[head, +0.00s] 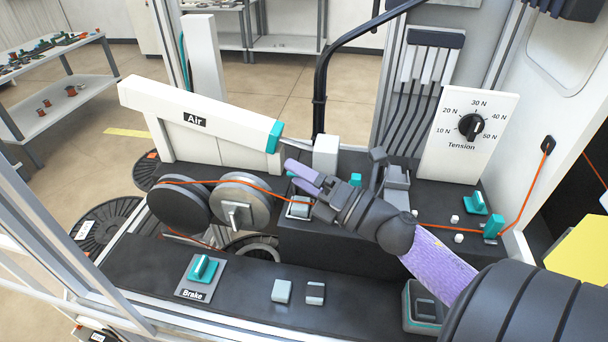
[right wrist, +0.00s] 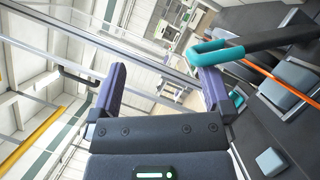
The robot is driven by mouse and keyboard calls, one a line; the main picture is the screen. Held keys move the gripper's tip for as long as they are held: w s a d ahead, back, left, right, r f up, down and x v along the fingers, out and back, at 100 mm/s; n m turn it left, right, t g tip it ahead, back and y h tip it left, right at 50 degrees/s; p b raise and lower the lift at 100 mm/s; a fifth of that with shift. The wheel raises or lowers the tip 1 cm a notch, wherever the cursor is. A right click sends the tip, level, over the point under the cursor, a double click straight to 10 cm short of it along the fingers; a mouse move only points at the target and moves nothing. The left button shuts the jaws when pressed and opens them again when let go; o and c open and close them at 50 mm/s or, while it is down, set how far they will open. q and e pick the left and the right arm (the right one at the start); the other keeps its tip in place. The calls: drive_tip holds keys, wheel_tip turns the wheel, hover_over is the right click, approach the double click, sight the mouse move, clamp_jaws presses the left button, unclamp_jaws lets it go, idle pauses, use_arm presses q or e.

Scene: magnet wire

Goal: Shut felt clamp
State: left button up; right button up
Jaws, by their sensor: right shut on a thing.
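The felt clamp (head: 299,208) is a small block with a pale pad on the dark bench, right of the round wheels. The orange wire (head: 268,188) runs to it. My right gripper (head: 303,174) is above and beside it, with purple fingers pointing up and left. In the right wrist view, a dark lever with a teal looped handle (right wrist: 215,52) reaches the tip of one finger of my right gripper (right wrist: 163,88). The gripper is shut on this handle, though the exact contact is unclear. The gripper and forearm hide part of the clamp. My left gripper is out of view.
The Brake lever (head: 203,268) and two small blocks (head: 281,291) are on the front of the bench. The white Air arm (head: 195,120) is behind the wheels. The Tension panel (head: 468,137) stands at the right. Bare bench lies between the Brake lever and the blocks.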

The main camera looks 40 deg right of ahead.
drive_tip(key=shift+s+a+r, duration=0.15)
drive_tip(key=shift+a+r, duration=0.1)
drive_tip(key=shift+r, duration=0.05)
drive_tip(key=shift+s+d, duration=0.2)
drive_tip(key=shift+s, duration=0.3)
drive_tip(key=shift+c, duration=0.2)
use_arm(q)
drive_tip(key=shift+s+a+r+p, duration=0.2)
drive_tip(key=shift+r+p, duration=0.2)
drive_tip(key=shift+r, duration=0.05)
use_arm(e)
drive_tip(key=r+v, duration=0.2)
drive_tip(key=v, duration=0.8)
drive_tip(key=shift+s+a+f, duration=0.25)
drive_tip(key=shift+s, duration=0.35)
